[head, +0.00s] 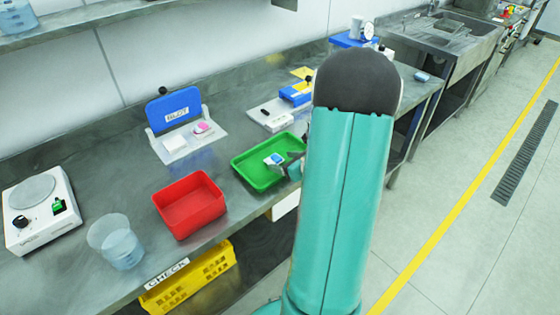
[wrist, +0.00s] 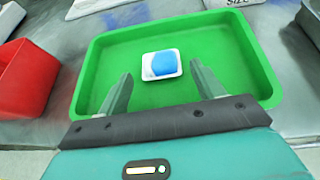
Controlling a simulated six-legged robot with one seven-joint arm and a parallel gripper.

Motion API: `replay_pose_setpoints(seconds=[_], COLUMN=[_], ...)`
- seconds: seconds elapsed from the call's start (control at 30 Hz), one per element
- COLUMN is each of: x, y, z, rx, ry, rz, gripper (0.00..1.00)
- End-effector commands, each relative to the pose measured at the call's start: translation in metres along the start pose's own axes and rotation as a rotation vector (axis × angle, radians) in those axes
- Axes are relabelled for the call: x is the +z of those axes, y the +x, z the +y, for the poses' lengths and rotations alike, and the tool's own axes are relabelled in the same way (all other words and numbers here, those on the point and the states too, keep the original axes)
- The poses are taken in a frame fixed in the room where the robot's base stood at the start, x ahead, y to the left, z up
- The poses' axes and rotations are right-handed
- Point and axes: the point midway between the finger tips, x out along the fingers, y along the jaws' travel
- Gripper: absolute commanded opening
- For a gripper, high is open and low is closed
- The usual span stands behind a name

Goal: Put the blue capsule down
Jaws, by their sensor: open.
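The blue capsule (wrist: 165,63) sits in a small white holder (wrist: 149,74) on the floor of the green tray (wrist: 255,70). In the head view the capsule (head: 276,158) shows inside the green tray (head: 244,171), beside my gripper. My gripper (wrist: 159,75) is open, with one finger on each side and just short of the white holder. A gap shows between each finger and the holder. In the head view my gripper (head: 285,162) is partly hidden behind my arm.
A red bin (head: 190,205) stands left of the green tray; it also shows in the wrist view (wrist: 28,78). A clear beaker (head: 117,243), a white scale (head: 38,210) and a blue-lidded station marked BLOT (head: 174,112) stand on the metal bench. Bare bench lies between them.

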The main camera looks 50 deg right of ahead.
Motion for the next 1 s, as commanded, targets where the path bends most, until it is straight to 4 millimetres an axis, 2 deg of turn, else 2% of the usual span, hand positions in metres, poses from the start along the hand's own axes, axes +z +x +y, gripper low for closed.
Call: replay_pose_setpoints(seconds=[0.2, 0.4, 0.57, 0.77, 0.87, 0.97, 1.0], x=[0.001, 0.001, 0.000, 0.003, 0.018, 0.046, 0.057], y=[-0.050, -0.084, -0.095, -0.095, -0.087, -0.077, -0.075], z=[-0.001, -0.001, 0.000, 0.003, 0.026, 0.075, 0.100], rx=[-0.005, -0.003, -0.001, 0.010, 0.076, 0.217, 0.288], ry=[-0.001, 0.000, 0.000, -0.013, -0.103, -0.308, -0.418], rz=[0.000, -0.001, 0.001, 0.002, 0.011, 0.031, 0.040], gripper=[0.67, 0.67, 0.67, 0.67, 0.67, 0.67, 0.67])
